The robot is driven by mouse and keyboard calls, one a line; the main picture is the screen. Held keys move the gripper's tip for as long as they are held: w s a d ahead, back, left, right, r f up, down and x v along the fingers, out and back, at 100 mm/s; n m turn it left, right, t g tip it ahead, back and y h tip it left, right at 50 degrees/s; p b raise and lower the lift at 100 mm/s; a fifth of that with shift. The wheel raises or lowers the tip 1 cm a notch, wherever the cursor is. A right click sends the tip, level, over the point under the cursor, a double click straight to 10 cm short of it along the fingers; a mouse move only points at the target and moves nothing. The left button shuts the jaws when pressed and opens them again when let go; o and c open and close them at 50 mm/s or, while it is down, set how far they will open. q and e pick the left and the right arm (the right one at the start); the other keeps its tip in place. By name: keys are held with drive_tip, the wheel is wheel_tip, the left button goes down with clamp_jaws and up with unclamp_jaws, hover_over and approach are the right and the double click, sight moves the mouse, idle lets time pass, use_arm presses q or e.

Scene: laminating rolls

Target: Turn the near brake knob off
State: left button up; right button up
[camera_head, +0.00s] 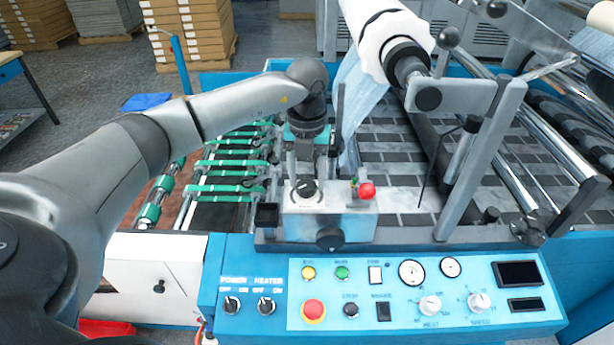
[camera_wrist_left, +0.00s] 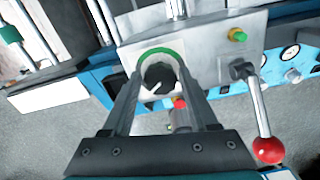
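The brake knob (camera_head: 305,190) is a black dial on a light plate on top of the grey metal box (camera_head: 345,222) in front of the machine. In the left wrist view the knob (camera_wrist_left: 158,80) shows a white pointer line and a green arc behind it. My left gripper (camera_head: 305,172) points down over the knob. Its two fingers are apart, one on each side of the knob in the wrist view. Whether they touch it I cannot tell. My right gripper is not in view.
A lever with a red ball (camera_head: 366,191) stands just right of the knob; it also shows in the wrist view (camera_wrist_left: 268,150). A black round knob (camera_head: 329,237) is on the box front. The blue control panel (camera_head: 390,325) lies below, and a white roll (camera_head: 385,35) above.

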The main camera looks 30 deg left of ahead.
sight(307, 183)
use_arm(q)
drive_tip(key=o, duration=0.3)
wheel_tip(307, 183, up, 15)
drive_tip(key=shift+r+b, duration=0.1)
drive_tip(key=shift+b, duration=0.45)
idle(0.5)
